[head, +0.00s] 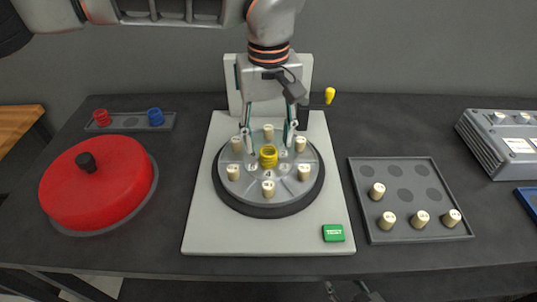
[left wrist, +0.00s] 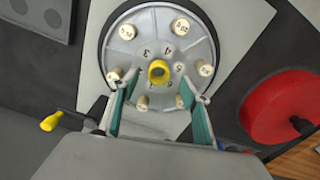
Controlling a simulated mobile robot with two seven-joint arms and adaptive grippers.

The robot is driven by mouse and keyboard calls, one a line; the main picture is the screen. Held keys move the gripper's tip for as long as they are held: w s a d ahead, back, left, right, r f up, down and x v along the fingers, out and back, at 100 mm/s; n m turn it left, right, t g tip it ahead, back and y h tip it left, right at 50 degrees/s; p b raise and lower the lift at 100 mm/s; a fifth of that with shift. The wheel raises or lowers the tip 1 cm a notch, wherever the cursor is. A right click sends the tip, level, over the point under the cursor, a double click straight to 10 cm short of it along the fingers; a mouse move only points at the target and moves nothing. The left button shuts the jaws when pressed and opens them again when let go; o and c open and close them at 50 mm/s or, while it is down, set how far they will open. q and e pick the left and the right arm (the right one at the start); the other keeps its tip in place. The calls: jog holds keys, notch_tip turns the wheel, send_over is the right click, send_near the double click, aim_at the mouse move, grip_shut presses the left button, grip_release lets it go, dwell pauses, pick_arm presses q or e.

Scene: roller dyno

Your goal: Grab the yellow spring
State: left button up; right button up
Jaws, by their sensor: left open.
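The yellow spring (head: 268,157) stands upright at the centre of a round grey turntable (head: 247,180) with numbered sectors. It also shows in the left wrist view (left wrist: 158,71), seen from above as a yellow ring. My left gripper (head: 268,138) points down over the turntable, and its two teal-padded fingers are spread wide. In the left wrist view the fingers (left wrist: 158,88) lie to either side of the spring, with clear gaps and no contact visible. The gripper holds nothing.
Several cream pegs (head: 268,188) ring the spring on the turntable. A green button (head: 333,233) sits on the white base (head: 210,235). A red dome (head: 95,190) stands left, a peg tray (head: 413,237) right. A yellow-knobbed lever (head: 330,95) sticks out behind.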

aim_at(269, 151)
pick_arm(q)
notch_tip(269, 151, down, 5)
jog(key=shift+w+r, duration=0.1)
jog(key=c, duration=1.2)
jog(key=shift+r, duration=0.1)
